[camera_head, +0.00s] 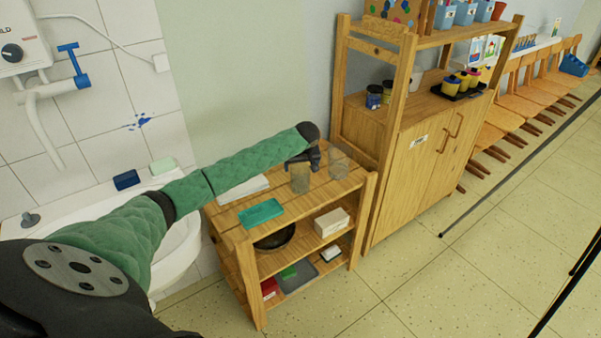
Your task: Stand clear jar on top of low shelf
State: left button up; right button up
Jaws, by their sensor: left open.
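The low shelf (348,191) is a wooden unit with a slatted top, standing beside the wall. A clear jar (339,161) stands upright on the right part of its top. A second see-through, brownish-looking vessel (300,181) stands on the top just left of it. My left arm reaches in from the left over the sink and shelf. My left gripper (306,163) is open at the back of the shelf top, close to both vessels. I cannot tell whether it touches either one. My right gripper is not in view.
A green-teal box (261,214) and white papers (243,189) lie on the shelf top's left. Lower levels hold a dark bowl (275,238) and a white box (331,222). A tall wooden cabinet (417,175) stands close on the right. A sink (178,254) is left. Floor in front is clear.

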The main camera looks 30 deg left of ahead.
pick_arm(q)
jog(key=v, duration=0.6)
jog(key=shift+b, duration=0.35)
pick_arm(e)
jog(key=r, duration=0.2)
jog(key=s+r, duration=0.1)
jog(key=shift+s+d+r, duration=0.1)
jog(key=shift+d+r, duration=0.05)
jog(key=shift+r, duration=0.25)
